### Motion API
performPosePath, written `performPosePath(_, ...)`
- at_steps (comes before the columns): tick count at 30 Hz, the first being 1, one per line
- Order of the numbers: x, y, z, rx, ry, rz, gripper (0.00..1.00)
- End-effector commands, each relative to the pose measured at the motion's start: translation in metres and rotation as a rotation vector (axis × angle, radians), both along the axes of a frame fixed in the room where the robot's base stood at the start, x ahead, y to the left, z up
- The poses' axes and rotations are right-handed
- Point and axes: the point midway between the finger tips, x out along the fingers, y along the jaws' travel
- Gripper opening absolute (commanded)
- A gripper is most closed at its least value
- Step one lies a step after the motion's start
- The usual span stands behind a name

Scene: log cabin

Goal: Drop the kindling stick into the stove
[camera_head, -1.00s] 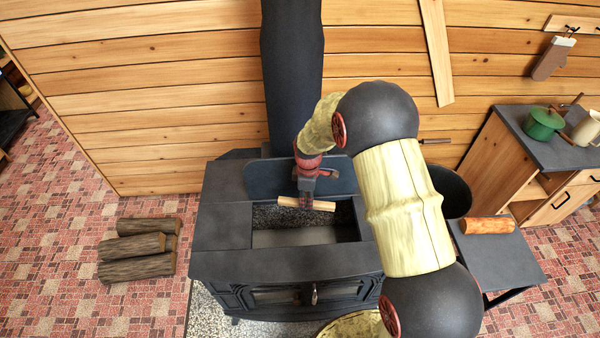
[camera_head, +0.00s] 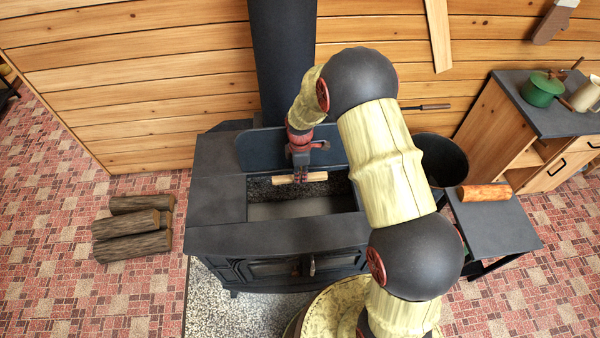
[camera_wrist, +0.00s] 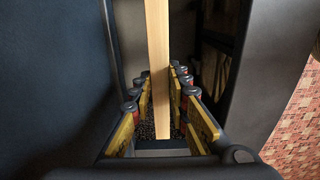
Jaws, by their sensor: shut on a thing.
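The kindling stick (camera_head: 312,177) is a pale, square-cut piece of wood. My gripper (camera_head: 300,178) is shut on it and holds it level over the open top of the black stove (camera_head: 215,205). In the wrist view the stick (camera_wrist: 158,60) runs between the yellow-padded fingers of my gripper (camera_wrist: 166,110). Below it, the stove's opening (camera_head: 290,210) shows a dark speckled bed and a lighter grey floor. The raised lid (camera_head: 255,150) stands behind the opening. How far the stick is above the rim is hard to tell.
Several split logs (camera_head: 135,228) lie on the floor left of the stove. A dark bucket (camera_head: 440,165) and a low table (camera_head: 500,225) with an orange-brown log (camera_head: 484,193) stand at the right. A black stovepipe (camera_head: 282,70) rises behind the opening.

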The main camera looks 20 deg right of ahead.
Motion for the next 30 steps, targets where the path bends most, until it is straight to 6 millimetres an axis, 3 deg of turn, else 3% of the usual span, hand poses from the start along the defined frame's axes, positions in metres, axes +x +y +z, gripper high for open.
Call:
performPosePath(5,0.001,0.000,0.001,0.000,-0.001,0.000,0.00)
performPosePath(6,0.001,0.000,0.001,0.000,-0.001,0.000,0.18)
performPosePath(17,0.000,0.000,0.001,0.000,-0.001,0.000,0.38)
performPosePath(26,0.000,0.000,0.002,0.000,0.000,0.000,0.38)
performPosePath(30,0.001,0.000,0.015,0.000,-0.002,0.000,0.38)
